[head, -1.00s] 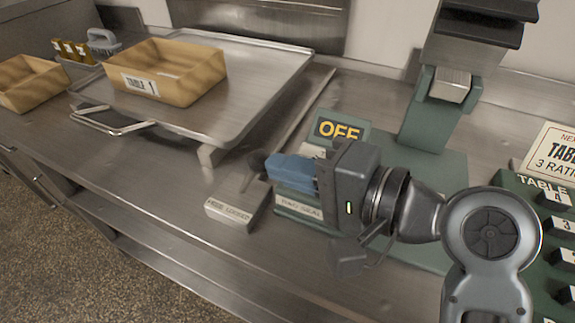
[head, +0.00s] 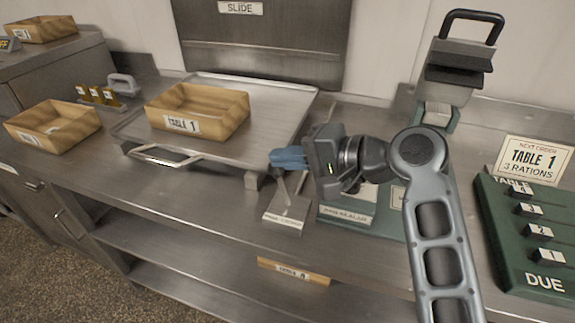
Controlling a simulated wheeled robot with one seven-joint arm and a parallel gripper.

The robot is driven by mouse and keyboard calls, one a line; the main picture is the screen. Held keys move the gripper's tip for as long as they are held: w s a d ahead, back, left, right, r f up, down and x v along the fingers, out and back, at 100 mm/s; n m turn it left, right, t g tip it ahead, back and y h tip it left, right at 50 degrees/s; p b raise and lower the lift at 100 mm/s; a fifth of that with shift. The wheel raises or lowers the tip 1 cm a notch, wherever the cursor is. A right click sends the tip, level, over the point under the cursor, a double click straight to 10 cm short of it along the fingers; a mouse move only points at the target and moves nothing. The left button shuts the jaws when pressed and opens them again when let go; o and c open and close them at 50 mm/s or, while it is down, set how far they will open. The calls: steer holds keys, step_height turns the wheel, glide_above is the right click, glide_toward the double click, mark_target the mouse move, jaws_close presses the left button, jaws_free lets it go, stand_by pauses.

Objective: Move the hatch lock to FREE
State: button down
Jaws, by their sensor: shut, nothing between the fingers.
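The hatch lock is a small grey metal block (head: 287,215) at the counter's front edge, with a printed label too small to read surely. A thin lever (head: 283,189) rises from its top, and its upper end is hidden by or close behind my fingers. My gripper (head: 288,158) has blue fingertips, shut and empty, pointing left just above the lever. I cannot tell whether the fingers touch it. The hatch (head: 262,45) is a steel panel marked SLIDE in the back wall.
A metal tray (head: 275,100) holds a TABLE 1 bin (head: 197,110). Another bin (head: 53,125) stands left. A green press (head: 438,115) is behind my arm, and a green TABLE panel (head: 520,245) is at right. A lower shelf (head: 200,255) runs below.

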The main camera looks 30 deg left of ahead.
steer(key=shift+s+a+f+p, duration=0.1)
steer(key=shift+s+a+p, duration=0.05)
steer(key=shift+a, duration=0.4)
steer(key=shift+s+a+f+p, duration=0.1)
steer(key=shift+a+p, duration=0.05)
steer(key=shift+a, duration=0.4)
steer(key=shift+r, duration=0.1)
